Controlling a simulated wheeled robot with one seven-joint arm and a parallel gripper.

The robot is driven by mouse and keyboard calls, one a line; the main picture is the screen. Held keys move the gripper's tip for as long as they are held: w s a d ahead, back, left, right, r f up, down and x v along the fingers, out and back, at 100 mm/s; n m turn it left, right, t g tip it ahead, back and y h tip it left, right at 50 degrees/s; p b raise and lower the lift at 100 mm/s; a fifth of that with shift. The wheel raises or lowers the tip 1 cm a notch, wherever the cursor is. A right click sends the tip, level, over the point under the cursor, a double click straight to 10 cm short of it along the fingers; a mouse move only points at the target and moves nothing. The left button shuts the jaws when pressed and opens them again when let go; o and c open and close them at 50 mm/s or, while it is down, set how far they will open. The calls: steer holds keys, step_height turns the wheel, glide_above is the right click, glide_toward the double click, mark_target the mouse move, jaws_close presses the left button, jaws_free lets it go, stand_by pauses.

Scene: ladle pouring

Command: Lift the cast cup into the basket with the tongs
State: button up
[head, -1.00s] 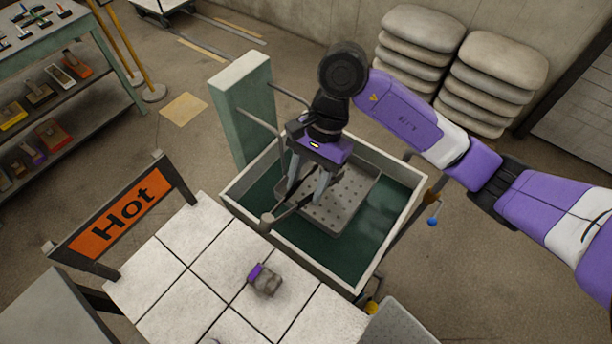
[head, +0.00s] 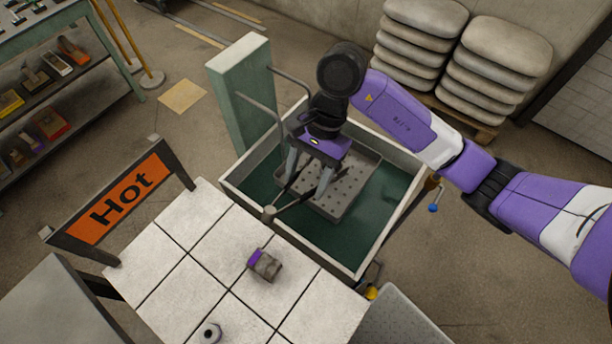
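My gripper (head: 306,188) is over the water tank, pointing down with its two grey fingers wide apart. The dark tongs (head: 290,206) are between the fingers, with a grey round end (head: 269,213) over the tank's near-left rim. The exact finger contact is hard to see. The basket (head: 350,187), a grey perforated tray, is in the tank behind and below the gripper, partly covered by it.
The tank (head: 392,238) holds dark green liquid, with a green post (head: 240,100) and bent rods at its left. An orange "Hot" sign (head: 122,198) stands at the table's left edge.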

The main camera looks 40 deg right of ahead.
stand_by(0.5)
step_height(320, 180, up, 10)
steer(key=p, duration=0.2)
steer(key=shift+p, duration=0.3)
stand_by(0.3)
